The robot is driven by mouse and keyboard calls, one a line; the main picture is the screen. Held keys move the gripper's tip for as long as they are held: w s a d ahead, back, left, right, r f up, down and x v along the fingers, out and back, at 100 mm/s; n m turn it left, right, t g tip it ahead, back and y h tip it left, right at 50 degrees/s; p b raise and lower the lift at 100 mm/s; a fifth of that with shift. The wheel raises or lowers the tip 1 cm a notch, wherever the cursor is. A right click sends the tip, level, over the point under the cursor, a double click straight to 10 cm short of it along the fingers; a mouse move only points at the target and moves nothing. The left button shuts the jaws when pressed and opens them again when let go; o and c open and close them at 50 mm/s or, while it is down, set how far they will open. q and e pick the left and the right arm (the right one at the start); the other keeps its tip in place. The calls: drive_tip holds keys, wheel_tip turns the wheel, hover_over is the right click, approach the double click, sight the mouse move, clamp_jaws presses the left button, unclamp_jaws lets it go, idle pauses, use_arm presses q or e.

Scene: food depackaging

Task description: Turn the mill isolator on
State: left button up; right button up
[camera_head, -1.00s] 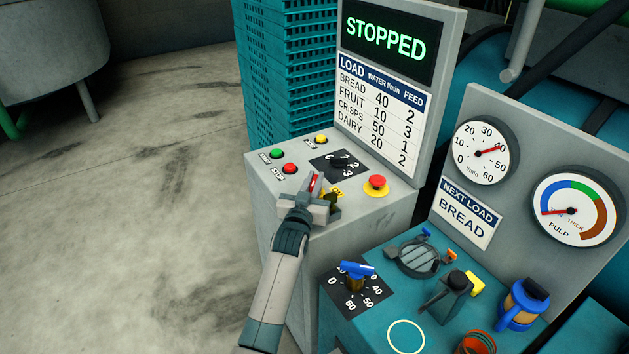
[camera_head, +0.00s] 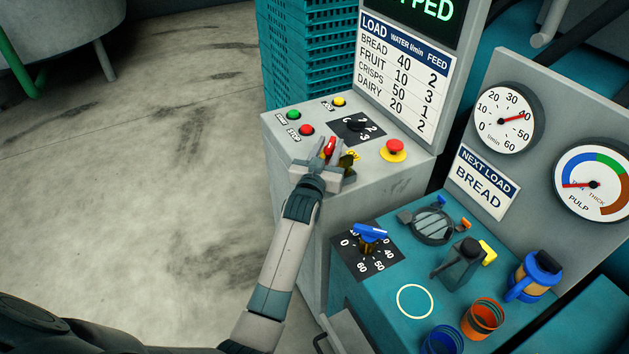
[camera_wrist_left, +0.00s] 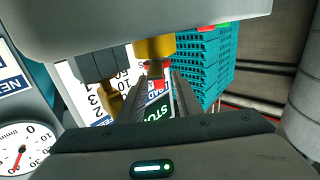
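The mill isolator appears to be the red handle (camera_head: 330,146) at the front of the grey console's top, beside a yellow label (camera_head: 354,155). My left gripper (camera_head: 327,160) is at this handle, its fingers spread on either side of it. In the left wrist view a red piece (camera_wrist_left: 155,71) under a yellow-brass round part (camera_wrist_left: 154,48) shows between the dark fingertips (camera_wrist_left: 162,80). A gap shows beside the red piece, so the fingers look open around it. The handle's base is partly hidden. My right gripper is in neither view.
The grey console (camera_head: 385,185) also carries a green button (camera_head: 293,115), a red button (camera_head: 306,130), a yellow button (camera_head: 339,101), a black dial (camera_head: 357,127) and a red emergency stop (camera_head: 394,148). A dark, brass-coloured piece (camera_head: 347,163) sits close right of the gripper. Teal crates (camera_head: 305,60) stand behind.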

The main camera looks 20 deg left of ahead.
use_arm(q)
drive_tip(key=s+d+b, duration=0.1)
drive_tip(key=s+b, duration=0.2)
drive_tip(key=s, duration=1.2)
drive_tip(key=shift+s+b, duration=0.2)
drive_tip(key=shift+b, duration=0.15)
drive_tip(key=shift+c, duration=0.7)
drive_tip(key=c, duration=0.5)
drive_tip(key=shift+f, duration=0.1)
clamp_jaws()
drive_tip(key=a+f+n+h+p, duration=0.3)
drive_tip(key=a+n, duration=0.6)
drive_tip(key=n, duration=0.6)
drive_tip(key=shift+a+f+h+p, duration=0.2)
drive_tip(key=shift+h+p, duration=0.25)
drive_tip(key=shift+h, duration=0.25)
drive_tip(key=shift+r, duration=0.1)
